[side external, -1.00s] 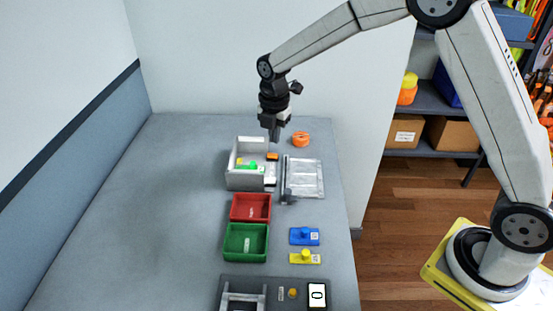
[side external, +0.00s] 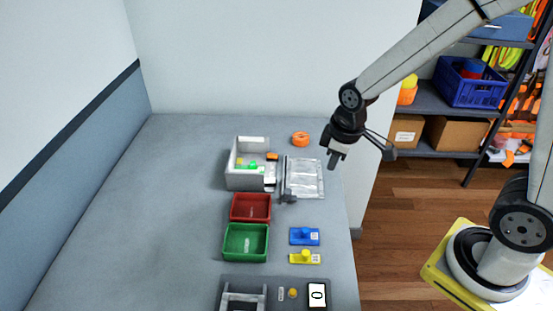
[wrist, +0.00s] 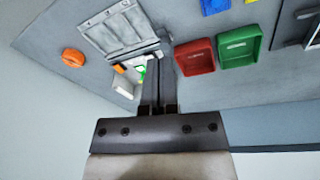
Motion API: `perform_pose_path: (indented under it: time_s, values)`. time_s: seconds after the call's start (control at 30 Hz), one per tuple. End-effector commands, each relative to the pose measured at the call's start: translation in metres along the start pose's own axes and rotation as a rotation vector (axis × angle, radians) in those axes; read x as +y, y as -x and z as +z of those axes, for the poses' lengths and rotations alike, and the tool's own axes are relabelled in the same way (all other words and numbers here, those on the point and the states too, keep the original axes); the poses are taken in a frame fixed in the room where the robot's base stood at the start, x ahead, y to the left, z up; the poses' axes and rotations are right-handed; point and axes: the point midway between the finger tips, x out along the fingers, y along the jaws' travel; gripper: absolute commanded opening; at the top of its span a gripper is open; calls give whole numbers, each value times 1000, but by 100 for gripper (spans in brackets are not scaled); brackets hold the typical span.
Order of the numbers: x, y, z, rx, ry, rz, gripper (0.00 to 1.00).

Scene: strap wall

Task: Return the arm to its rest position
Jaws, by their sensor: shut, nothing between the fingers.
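My gripper (side external: 333,160) is in the air over the right edge of the table, near the grey panel. Its fingers are together with nothing between them. In the wrist view the shut fingers (wrist: 158,92) point toward the table and hide part of the white box. My arm reaches in from the right in the side view.
A white box (side external: 236,178) holds green, yellow and orange items. Red (side external: 250,207) and green (side external: 245,243) trays, blue (side external: 304,237) and yellow (side external: 305,257) pieces lie nearer. The table's left is clear.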

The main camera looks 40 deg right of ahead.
Motion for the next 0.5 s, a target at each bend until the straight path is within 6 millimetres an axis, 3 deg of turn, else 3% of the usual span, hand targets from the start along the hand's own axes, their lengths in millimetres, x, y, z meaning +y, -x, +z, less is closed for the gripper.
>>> perform_pose_path:
  time_s: [0.2, 0.5]
  values:
    - [-13, 2, 36, 30, -288, 11, 0]
    - [-22, 2, 56, 50, -466, 13, 0]
